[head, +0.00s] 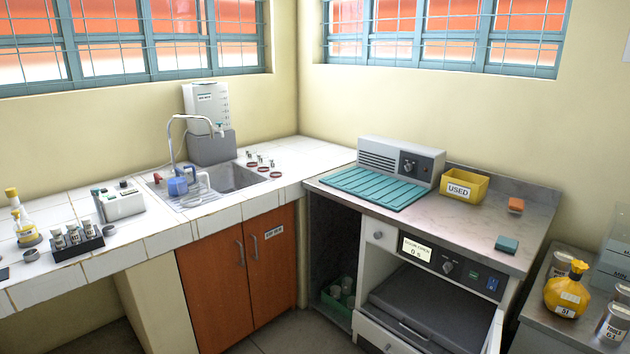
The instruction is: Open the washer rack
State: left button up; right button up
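The washer (455,264) stands under the grey counter at the right, with a lit display (416,248), a knob and small buttons on its dark front panel. Below the panel its front is open. A dark grey flat piece (425,305), which looks like the rack or a lid, lies inside the opening. A pale handle (412,330) shows at its front edge. I cannot tell how far it is pulled out. The washer's lower part is cut off by the picture's bottom edge. Neither of my grippers is in view.
On the washer's counter (480,221) are a teal ribbed mat (375,188), a grey device (402,160), a yellow USED bin (464,185) and two small blocks. A side table at right holds a yellow bottle (567,290) and jars. Bare floor (290,335) shows in front.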

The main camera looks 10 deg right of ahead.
aim_at(457, 319)
jog(key=k+l+z, duration=0.1)
jog(key=l+z, duration=0.35)
jog(key=l, duration=0.2)
jog(key=l+z, duration=0.45)
jog(key=l, duration=0.15)
